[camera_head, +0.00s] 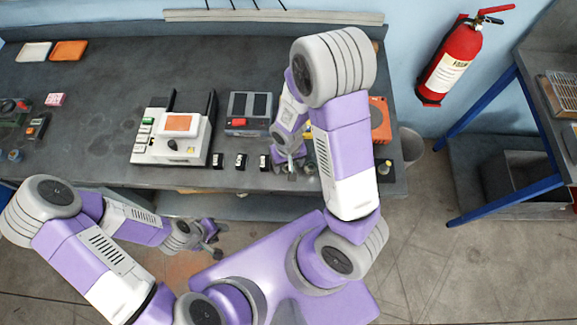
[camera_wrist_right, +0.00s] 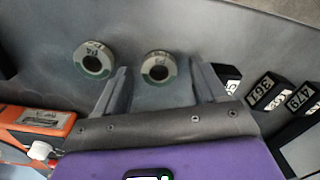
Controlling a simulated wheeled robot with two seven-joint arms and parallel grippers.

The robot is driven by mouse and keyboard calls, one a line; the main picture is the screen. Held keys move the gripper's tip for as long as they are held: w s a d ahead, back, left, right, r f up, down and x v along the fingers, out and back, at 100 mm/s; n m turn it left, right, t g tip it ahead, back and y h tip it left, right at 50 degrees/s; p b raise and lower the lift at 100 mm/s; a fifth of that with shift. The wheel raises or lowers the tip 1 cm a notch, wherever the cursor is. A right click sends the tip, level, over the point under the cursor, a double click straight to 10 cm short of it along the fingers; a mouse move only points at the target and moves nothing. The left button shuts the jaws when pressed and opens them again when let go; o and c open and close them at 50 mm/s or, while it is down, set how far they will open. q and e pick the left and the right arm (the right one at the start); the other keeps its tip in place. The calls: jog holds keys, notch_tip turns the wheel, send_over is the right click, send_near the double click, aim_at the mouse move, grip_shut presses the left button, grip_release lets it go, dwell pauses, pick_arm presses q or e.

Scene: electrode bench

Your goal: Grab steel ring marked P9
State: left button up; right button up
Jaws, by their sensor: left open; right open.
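Two steel rings with green bands lie on the grey bench in the right wrist view. One ring (camera_wrist_right: 158,68) is between the open fingers of my right gripper (camera_wrist_right: 160,78), apart from both. The other ring (camera_wrist_right: 95,60) lies to the left, outside the fingers. Their small labels appear upside down and are too blurred for me to tell surely which is P9. In the head view my right gripper (camera_head: 290,165) is low over the bench's front edge, and the rings are hard to make out there. My left gripper (camera_head: 212,238) is open and empty, in front of the bench.
Black labelled blocks (camera_wrist_right: 265,90) lie right of the fingers in the wrist view. An orange device (camera_wrist_right: 35,125) is at the left. On the bench (camera_head: 85,120) stand a white instrument (camera_head: 165,150) and a dark box (camera_head: 248,110). The bench's left middle is clear.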

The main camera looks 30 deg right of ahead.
jog(key=c, duration=1.2)
jog(key=shift+w+r, duration=0.1)
jog(key=shift+r, duration=0.05)
